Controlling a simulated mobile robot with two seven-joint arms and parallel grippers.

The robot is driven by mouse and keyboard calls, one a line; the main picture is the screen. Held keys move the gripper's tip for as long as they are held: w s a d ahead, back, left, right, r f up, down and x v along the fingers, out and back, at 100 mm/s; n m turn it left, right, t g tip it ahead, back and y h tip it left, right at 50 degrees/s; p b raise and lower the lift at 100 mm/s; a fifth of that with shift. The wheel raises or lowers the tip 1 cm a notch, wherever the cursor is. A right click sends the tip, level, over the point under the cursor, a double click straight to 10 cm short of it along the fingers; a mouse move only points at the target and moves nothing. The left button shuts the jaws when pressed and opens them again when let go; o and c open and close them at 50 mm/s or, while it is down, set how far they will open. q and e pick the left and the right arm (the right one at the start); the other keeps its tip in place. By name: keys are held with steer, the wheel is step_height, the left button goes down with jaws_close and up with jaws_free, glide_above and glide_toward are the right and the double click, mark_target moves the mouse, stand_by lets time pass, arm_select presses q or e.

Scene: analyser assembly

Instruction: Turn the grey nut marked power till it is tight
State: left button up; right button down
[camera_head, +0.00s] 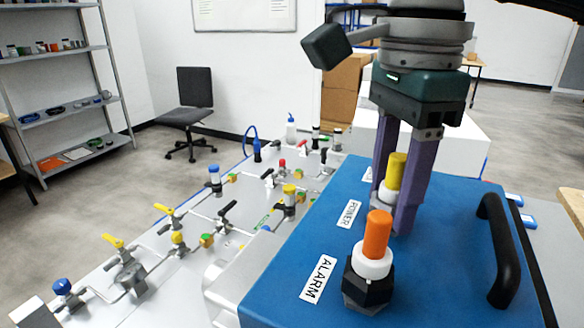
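The POWER label (349,214) lies on the blue analyser top, beside a post with a yellow cap (396,172). A pale grey nut (383,197) shows at the foot of that post, partly hidden by a finger. My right gripper (396,205) points down from above with two purple fingers, one on each side of the yellow cap and nut. The near finger reaches down close to the blue surface; the far fingertip is hidden. I cannot tell whether the fingers touch the nut. My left gripper is out of view.
An orange-capped post (377,234) with a white collar and black nut (367,288) stands in front, by the ALARM label (318,279). A black handle (499,250) rises on the right. A pipe-and-valve bench (200,260) lies left. A chair (188,112) and shelves (65,118) are farther back.

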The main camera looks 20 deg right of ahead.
steer(key=m, duration=0.3)
steer(key=shift+m, duration=0.4)
steer(key=m, duration=0.9)
steer(key=shift+m+p, duration=0.4)
steer(key=c, duration=0.5)
jaws_free()
